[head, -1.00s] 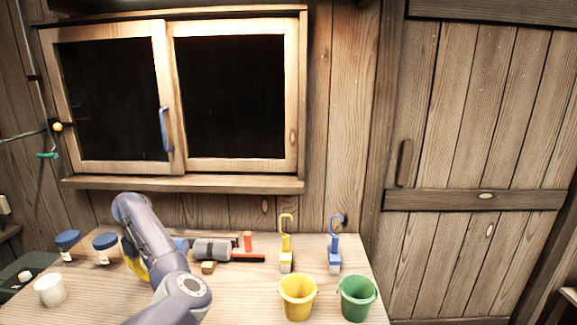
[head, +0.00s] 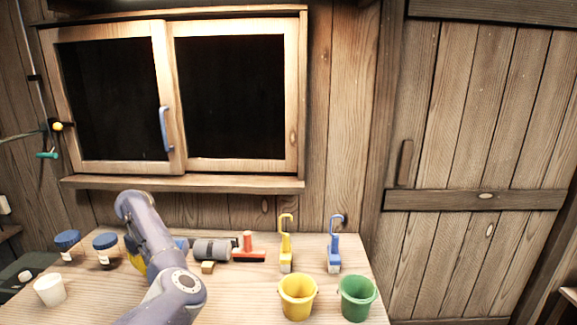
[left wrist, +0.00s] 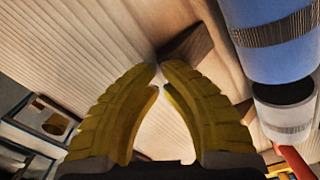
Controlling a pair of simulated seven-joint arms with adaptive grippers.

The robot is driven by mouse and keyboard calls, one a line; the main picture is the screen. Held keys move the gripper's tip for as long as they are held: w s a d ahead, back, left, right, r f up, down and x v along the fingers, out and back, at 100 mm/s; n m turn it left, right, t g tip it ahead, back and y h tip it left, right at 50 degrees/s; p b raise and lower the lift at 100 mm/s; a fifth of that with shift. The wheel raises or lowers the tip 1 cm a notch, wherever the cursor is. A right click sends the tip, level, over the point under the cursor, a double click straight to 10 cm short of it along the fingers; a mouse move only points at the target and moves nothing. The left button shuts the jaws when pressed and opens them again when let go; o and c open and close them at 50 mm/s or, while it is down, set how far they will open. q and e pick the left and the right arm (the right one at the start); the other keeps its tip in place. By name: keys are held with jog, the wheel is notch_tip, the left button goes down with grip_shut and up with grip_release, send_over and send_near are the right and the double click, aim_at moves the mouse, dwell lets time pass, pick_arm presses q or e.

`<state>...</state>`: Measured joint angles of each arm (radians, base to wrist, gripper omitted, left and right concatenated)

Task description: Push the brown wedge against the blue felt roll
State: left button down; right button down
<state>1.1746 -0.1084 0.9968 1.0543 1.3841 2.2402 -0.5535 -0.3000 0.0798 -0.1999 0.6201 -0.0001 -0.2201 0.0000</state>
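The brown wedge (left wrist: 188,42) lies on the table in the left wrist view, just beyond my left fingertips. The blue felt roll (left wrist: 272,30) is to its right, with a narrow strip of bare table between them. In the head view, part of the blue roll (head: 182,244) shows behind my arm; the wedge is hidden there. My left gripper (left wrist: 159,66) has yellow fingers with tips almost together, holding nothing. The tips are close to the wedge's near side; I cannot tell whether they touch it. My right gripper is not in view.
A red brush (head: 248,252), upright yellow and blue brushes, yellow bucket (head: 297,297) and green bucket (head: 357,298) are farther right. Two jars and a white cup (head: 50,290) are left.

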pick_arm(q)
jog(key=shift+w, duration=0.55)
jog(key=shift+w, duration=0.35)
jog(key=shift+w, duration=0.9)
jog(key=shift+w, duration=0.35)
jog(key=shift+w+d, duration=0.1)
jog(key=shift+w, duration=0.45)
jog(key=shift+s, duration=0.1)
jog(key=shift+s+r, duration=0.25)
jog(key=shift+s, duration=0.7)
jog(key=shift+s+r, duration=0.25)
jog(key=shift+s, duration=0.65)
notch_tip(320, 180, up, 7)
jog(key=s, duration=0.2)
